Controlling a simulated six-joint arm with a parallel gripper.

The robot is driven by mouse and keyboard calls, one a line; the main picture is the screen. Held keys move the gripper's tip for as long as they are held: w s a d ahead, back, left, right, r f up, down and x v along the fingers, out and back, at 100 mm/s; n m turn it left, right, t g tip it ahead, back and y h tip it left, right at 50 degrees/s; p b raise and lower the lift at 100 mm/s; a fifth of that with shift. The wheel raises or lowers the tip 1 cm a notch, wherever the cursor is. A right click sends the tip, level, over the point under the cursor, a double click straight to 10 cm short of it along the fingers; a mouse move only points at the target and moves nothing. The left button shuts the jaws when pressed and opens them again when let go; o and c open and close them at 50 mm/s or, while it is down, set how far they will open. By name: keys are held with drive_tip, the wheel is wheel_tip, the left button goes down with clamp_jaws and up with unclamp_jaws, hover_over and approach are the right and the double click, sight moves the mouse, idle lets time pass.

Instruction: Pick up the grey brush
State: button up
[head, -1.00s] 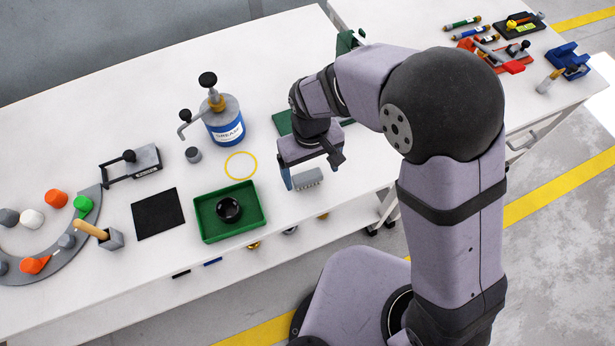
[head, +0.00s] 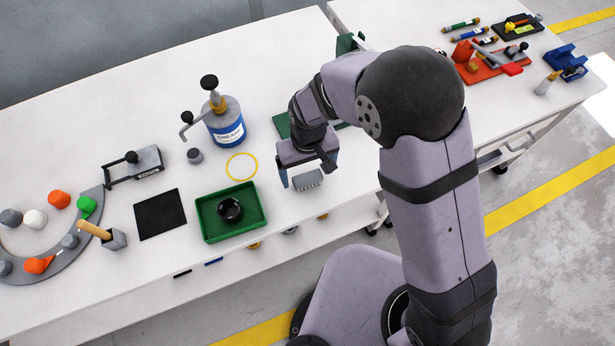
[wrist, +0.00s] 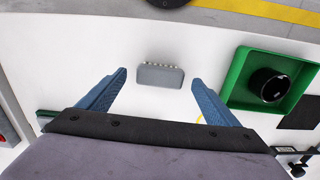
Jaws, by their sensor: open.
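The grey brush (head: 309,180) is a small block with a row of bristle tufts along one side, lying on the white table (head: 290,50) near its front edge. In the wrist view the brush (wrist: 160,76) lies ahead of and roughly between my two blue fingers. My gripper (wrist: 159,82) is open and empty, with a finger to each side and clear space to the brush. In the head view my gripper (head: 308,177) hangs just above and behind the brush, and its body hides part of that area.
A green tray (head: 203,215) with a black ring-shaped part (head: 230,210) stands left of the brush. A yellow ring (head: 241,167) and a blue grease pump (head: 225,127) are behind it. A black mat (head: 160,214) lies farther left. The table's front edge is close to the brush.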

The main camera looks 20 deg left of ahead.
sight(308, 177)
drive_tip(key=shift+f+p, duration=0.35)
drive_tip(key=shift+f, duration=1.25)
drive_tip(key=c, duration=1.2)
drive_tip(key=shift+o, duration=0.2)
drive_tip(key=shift+r, duration=0.15)
wheel_tip(308, 177, up, 10)
drive_tip(key=shift+f+b, duration=0.1)
drive_tip(key=shift+b, duration=0.85)
